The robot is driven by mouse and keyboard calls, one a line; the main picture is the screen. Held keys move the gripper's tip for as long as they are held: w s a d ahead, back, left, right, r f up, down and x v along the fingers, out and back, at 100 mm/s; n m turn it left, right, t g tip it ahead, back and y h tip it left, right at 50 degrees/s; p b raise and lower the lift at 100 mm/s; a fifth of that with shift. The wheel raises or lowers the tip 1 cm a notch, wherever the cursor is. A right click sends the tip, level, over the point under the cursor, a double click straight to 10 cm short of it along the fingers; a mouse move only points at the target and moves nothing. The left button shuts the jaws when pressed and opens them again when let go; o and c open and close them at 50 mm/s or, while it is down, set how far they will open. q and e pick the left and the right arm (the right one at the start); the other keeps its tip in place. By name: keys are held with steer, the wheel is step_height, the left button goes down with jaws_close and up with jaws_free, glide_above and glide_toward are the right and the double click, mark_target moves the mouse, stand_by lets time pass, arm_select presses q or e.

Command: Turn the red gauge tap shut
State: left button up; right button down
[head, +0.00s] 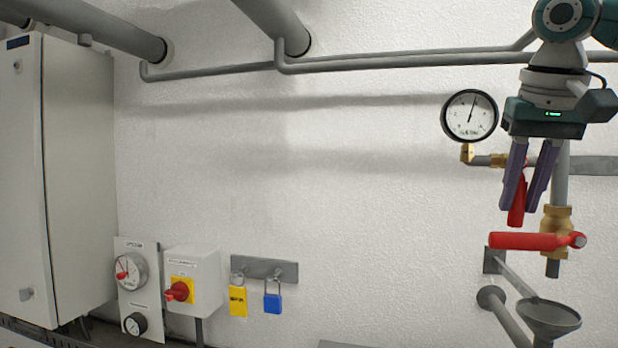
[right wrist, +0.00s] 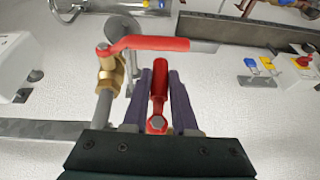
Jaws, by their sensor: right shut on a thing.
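The red gauge tap handle (head: 516,217) hangs down, slightly tilted, below the brass fitting (head: 497,160) on the gauge's short pipe. My right gripper (head: 518,206) comes down from above, its purple fingers shut on this handle, one on each side. In the right wrist view the handle (right wrist: 158,86) lies between the two fingers (right wrist: 159,74), with its bolt head close to the palm. The round pressure gauge (head: 469,116) is left of the gripper, its needle pointing up and slightly right. My left gripper is not in view.
A second red lever (head: 525,241) lies level on a brass valve (head: 557,222) just below the fingers. A grey funnel (head: 550,318) stands under it. A rotary switch box (head: 195,275) and padlocks (head: 272,302) are farther left. The wall between is clear.

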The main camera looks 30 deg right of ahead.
steer(key=shift+s+d+r+p, duration=0.1)
steer(key=shift+d+p, duration=0.05)
steer(key=shift+p, duration=0.3)
steer(key=shift+h, duration=0.3)
steer(key=shift+g, duration=0.3)
steer(key=c, duration=0.7)
jaws_free()
